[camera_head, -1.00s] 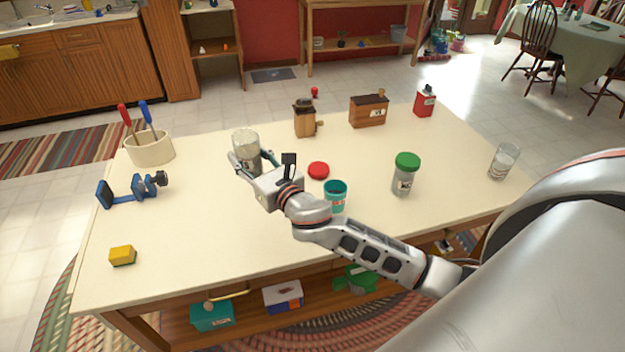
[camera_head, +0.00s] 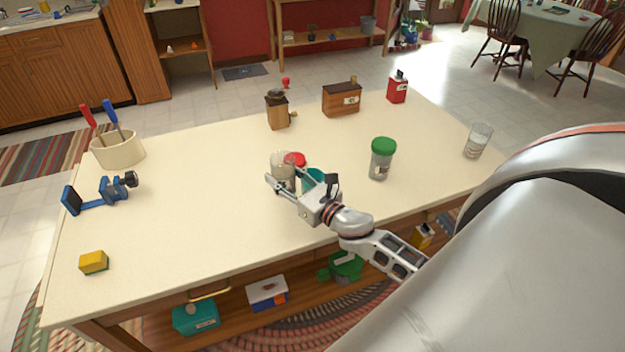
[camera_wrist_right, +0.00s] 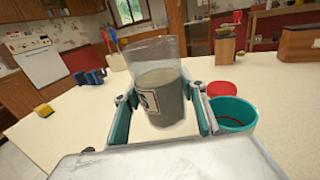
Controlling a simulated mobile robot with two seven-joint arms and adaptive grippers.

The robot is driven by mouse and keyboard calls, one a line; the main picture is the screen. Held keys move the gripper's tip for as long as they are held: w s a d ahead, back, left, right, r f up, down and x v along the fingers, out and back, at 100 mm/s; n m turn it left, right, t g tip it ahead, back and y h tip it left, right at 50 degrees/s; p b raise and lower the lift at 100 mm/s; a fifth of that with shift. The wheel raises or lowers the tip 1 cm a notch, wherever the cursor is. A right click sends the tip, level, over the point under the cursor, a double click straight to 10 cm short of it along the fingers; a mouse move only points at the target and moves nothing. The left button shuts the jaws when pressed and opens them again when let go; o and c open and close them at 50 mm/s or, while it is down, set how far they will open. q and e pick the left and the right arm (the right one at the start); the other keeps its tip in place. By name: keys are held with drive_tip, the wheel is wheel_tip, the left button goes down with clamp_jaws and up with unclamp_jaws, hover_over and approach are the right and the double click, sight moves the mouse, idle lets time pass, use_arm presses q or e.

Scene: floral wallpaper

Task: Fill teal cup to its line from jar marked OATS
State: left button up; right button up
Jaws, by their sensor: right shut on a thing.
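My right gripper (camera_head: 295,187) is shut on a clear open jar (camera_head: 281,167) with grey-beige contents. In the right wrist view the jar (camera_wrist_right: 158,90) stands between the fingers, slightly tilted, filled to around half or more. A label shows on its side, but I cannot read it. The teal cup (camera_head: 314,177) stands just right of the jar, partly hidden by my gripper. In the right wrist view the cup (camera_wrist_right: 233,114) is open at the top, with a red line inside and no contents that I can make out. My left gripper is not in view.
A red lid (camera_head: 297,158) lies behind the cup. A green-lidded jar (camera_head: 381,160) and a glass (camera_head: 477,141) stand to the right. A grinder (camera_head: 277,110), wooden box (camera_head: 341,99) and red tin (camera_head: 397,88) stand behind. A blue clamp (camera_head: 100,193) and yellow block (camera_head: 94,262) lie left.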

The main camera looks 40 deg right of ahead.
sight(295, 188)
drive_tip(key=shift+f+b, duration=0.55)
drive_tip(key=shift+f, duration=0.2)
drive_tip(key=shift+f+b, duration=0.55)
drive_tip(key=shift+f, duration=0.1)
drive_tip(key=shift+f+b, duration=0.85)
drive_tip(key=shift+f, duration=0.1)
drive_tip(key=shift+r, duration=0.2)
drive_tip(key=shift+f, duration=0.3)
drive_tip(key=shift+d+r+m, duration=0.3)
drive_tip(key=shift+m, duration=0.4)
drive_tip(key=shift+d+r+m, duration=0.25)
drive_tip(key=shift+d+m, duration=0.05)
drive_tip(key=shift+m, duration=0.35)
drive_tip(key=shift+d+r+m, duration=0.2)
drive_tip(key=shift+d+m, duration=0.05)
drive_tip(key=shift+m, duration=0.4)
